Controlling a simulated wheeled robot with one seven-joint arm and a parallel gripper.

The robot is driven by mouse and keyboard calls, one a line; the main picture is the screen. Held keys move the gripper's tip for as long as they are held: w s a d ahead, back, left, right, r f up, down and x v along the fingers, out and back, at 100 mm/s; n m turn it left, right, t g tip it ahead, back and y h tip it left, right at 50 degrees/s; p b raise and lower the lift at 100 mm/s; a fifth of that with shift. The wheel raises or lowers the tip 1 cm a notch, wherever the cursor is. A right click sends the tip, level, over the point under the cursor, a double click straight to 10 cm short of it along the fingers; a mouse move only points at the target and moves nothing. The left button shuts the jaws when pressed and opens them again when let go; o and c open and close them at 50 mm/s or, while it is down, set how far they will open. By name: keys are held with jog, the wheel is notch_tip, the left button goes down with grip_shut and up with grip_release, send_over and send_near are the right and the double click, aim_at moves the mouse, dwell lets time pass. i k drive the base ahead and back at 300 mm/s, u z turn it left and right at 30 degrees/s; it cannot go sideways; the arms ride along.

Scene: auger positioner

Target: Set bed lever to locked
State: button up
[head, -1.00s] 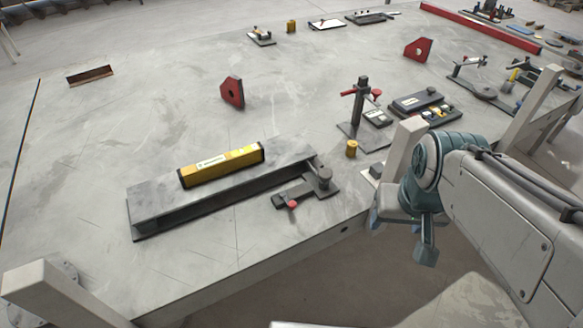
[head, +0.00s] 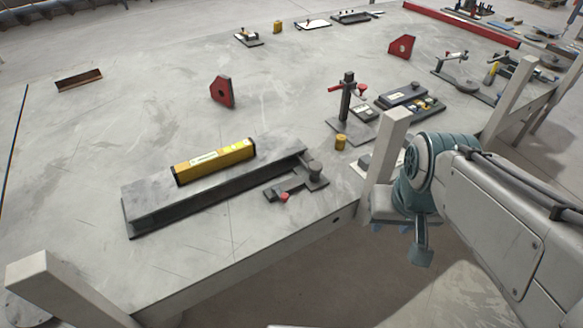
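A low dark lever with a red knob (head: 285,196) sits on a small dark base beside the right end of a grey steel beam, near the table's front edge. I cannot tell whether this is the bed lever; no label on it is readable. A post fixture with red handles (head: 347,100) stands farther back on a dark plate, and its lever setting is also unclear. My gripper (head: 405,222) hangs beyond the table's front edge, right of the red-knob lever and apart from it. Its fingers are mostly hidden, so its opening does not show.
A yellow level (head: 214,160) lies on the grey beam (head: 150,196). A white table post (head: 388,150) rises between my arm and the fixtures. A small yellow cylinder (head: 341,142) and a dark box (head: 403,94) stand nearby. The table's left middle is mostly clear.

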aim_at(283, 197)
jog(key=k, duration=0.35)
jog(key=u, duration=0.8)
jog(key=i, duration=0.7)
jog(key=z, duration=0.75)
